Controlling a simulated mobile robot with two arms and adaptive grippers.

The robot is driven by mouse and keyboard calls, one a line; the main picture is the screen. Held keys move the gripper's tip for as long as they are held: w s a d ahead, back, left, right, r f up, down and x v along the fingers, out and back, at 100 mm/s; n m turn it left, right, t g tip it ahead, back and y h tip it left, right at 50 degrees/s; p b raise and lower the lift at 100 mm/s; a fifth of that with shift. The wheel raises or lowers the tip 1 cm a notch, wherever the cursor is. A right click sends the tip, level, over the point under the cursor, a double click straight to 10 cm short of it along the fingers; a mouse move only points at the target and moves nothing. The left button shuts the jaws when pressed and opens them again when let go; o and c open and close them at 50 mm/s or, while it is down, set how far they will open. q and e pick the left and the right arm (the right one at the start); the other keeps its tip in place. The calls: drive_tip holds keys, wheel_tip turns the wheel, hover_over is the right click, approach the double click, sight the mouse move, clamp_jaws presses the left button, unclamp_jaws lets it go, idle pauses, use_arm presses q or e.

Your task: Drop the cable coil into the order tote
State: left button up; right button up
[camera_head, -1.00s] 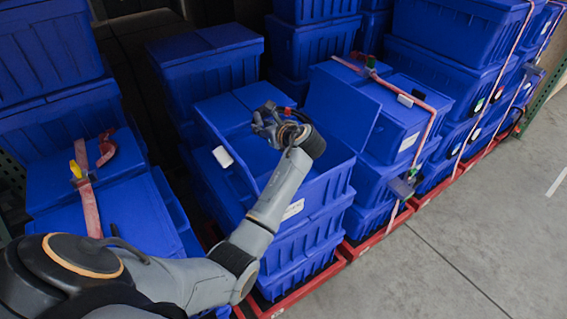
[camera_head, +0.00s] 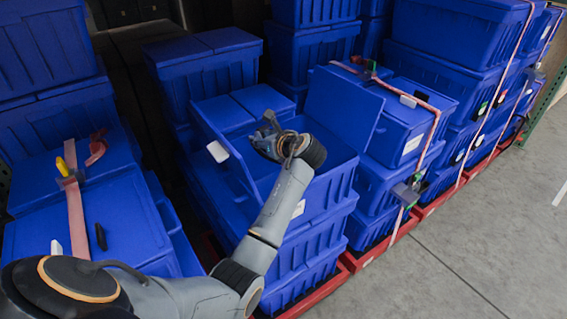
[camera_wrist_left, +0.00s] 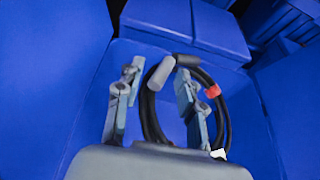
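The order tote (camera_head: 330,197) is a blue open tote on top of a stack, its lid flap standing up on the right and another on the left. My left gripper (camera_head: 270,135) is over its opening. In the left wrist view the gripper's two fingers (camera_wrist_left: 152,100) are spread apart. The cable coil (camera_wrist_left: 228,125), black with a red band and a grey sleeve, shows between and behind the fingers, inside the tote walls. I cannot tell whether it touches a finger or rests on the tote floor. In the head view the coil is not clearly seen. My right gripper is not in view.
Closed blue totes (camera_head: 205,75) stand in stacks behind and on both sides. Pink straps (camera_head: 76,215) cross some of them. A strapped tote (camera_head: 408,125) is close on the right. Red pallet edges (camera_head: 318,295) border the clear grey floor (camera_head: 470,260).

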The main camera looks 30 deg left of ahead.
use_arm(q)
drive_tip(key=shift+o, duration=0.4)
drive_tip(key=shift+f, duration=0.1)
drive_tip(key=v, duration=1.2)
